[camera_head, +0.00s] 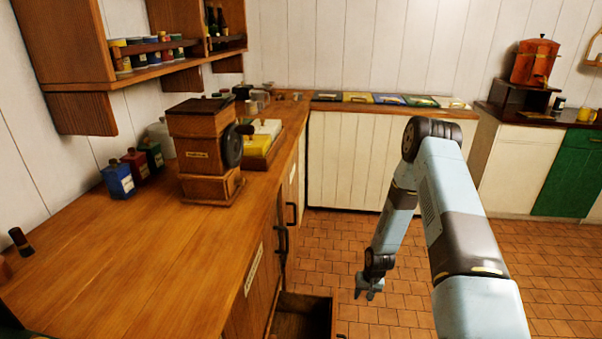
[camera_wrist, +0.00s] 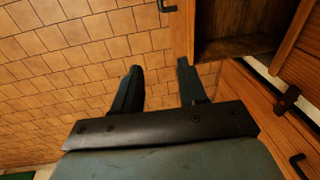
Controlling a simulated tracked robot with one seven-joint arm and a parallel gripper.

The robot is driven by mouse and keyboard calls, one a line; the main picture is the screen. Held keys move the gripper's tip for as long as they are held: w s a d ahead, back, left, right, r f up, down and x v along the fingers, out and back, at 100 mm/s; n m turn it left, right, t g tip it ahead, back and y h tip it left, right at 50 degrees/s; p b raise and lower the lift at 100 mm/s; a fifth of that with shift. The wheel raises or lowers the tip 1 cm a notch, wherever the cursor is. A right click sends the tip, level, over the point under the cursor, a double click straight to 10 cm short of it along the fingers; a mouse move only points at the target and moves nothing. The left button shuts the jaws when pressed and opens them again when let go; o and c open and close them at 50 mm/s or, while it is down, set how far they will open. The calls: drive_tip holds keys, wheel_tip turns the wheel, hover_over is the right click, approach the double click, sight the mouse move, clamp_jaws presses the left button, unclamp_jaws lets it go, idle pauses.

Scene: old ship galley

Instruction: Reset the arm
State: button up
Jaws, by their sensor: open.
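My arm reaches forward over the floor in the head view, bent at the elbow with its lower part hanging down. My gripper (camera_head: 369,289) points down above the tiles, to the right of the wooden counter. In the wrist view my gripper (camera_wrist: 158,88) has its two fingers apart with nothing between them but floor tiles and a wooden edge. An open drawer (camera_head: 302,318) juts out below the counter at the bottom of the head view. The drawer (camera_wrist: 235,48) also shows in the wrist view, close to the right finger; its visible inside looks empty.
The wooden counter (camera_head: 130,245) fills the left, with a wooden grinder (camera_head: 205,150) and small coloured containers on it. White cabinets (camera_head: 350,160) stand at the back, and a green cabinet (camera_head: 567,175) at the right. Tiled floor (camera_head: 550,265) is clear around my arm.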

drive_tip(key=w+d+r+t+h, duration=0.1)
drive_tip(key=w+r, duration=0.1)
drive_tip(key=r, duration=0.9)
drive_tip(key=w+d+r, duration=0.1)
drive_tip(key=w+r, duration=0.1)
drive_tip(key=r, duration=1)
drive_tip(key=s+r+t+h, duration=0.1)
drive_tip(key=s+r, duration=0.2)
drive_tip(key=r, duration=0.8)
drive_tip(key=s+r, duration=0.3)
drive_tip(key=r, duration=0.8)
drive_tip(key=s+a+r+n+t, duration=0.1)
drive_tip(key=s+r+t, duration=0.1)
drive_tip(key=s+r, duration=1.45)
drive_tip(key=s, duration=0.5)
drive_tip(key=s+a+r, duration=0.1)
drive_tip(key=s+r, duration=0.3)
drive_tip(key=s, duration=0.4)
drive_tip(key=shift+a+r+t+y, duration=0.2)
drive_tip(key=shift+r+t+y, duration=0.1)
drive_tip(key=shift+t, duration=0.1)
drive_tip(key=shift+w, duration=0.15)
